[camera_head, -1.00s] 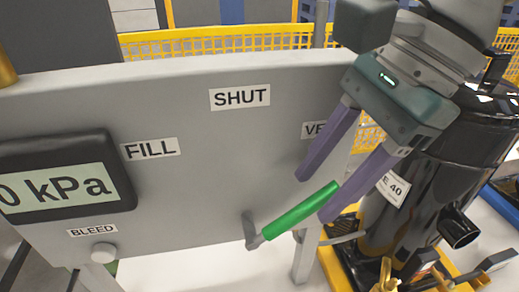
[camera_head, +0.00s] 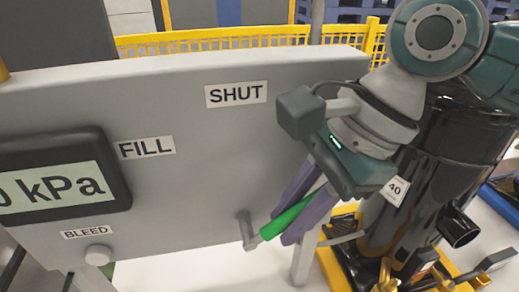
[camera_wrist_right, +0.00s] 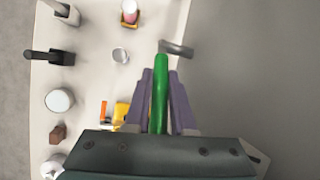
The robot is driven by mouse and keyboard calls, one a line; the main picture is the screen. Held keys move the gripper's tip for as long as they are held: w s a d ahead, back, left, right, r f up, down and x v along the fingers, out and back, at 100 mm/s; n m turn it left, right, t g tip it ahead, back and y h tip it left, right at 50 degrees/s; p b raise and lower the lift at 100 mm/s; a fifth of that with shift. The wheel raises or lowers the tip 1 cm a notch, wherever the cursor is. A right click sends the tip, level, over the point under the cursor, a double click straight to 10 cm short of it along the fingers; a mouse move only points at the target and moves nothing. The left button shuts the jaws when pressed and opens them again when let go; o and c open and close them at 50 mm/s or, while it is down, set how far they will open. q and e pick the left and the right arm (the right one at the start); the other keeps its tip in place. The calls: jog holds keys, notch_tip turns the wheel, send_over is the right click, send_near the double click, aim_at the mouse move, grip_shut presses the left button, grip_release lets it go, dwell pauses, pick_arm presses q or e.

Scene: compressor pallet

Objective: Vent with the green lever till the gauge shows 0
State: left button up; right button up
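The green lever (camera_head: 289,214) sticks out to the right and up from its grey pivot at the lower part of the grey panel (camera_head: 200,190). My right gripper (camera_head: 282,228) has its purple fingers on both sides of the lever and looks closed on it. In the right wrist view the lever (camera_wrist_right: 160,88) lies between the fingers (camera_wrist_right: 160,75). The gauge (camera_head: 60,185) reads "0 kPa", but its left side is cut off, so any digits before the 0 are hidden. My left gripper is not in view.
The SHUT label (camera_head: 236,94) and FILL label (camera_head: 147,147) are on the panel; the vent label is hidden behind my right gripper. The BLEED knob (camera_head: 98,255) is at lower left. A black tank (camera_head: 440,180) stands close behind my right arm.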

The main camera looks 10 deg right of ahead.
grip_shut()
dwell(0.9)
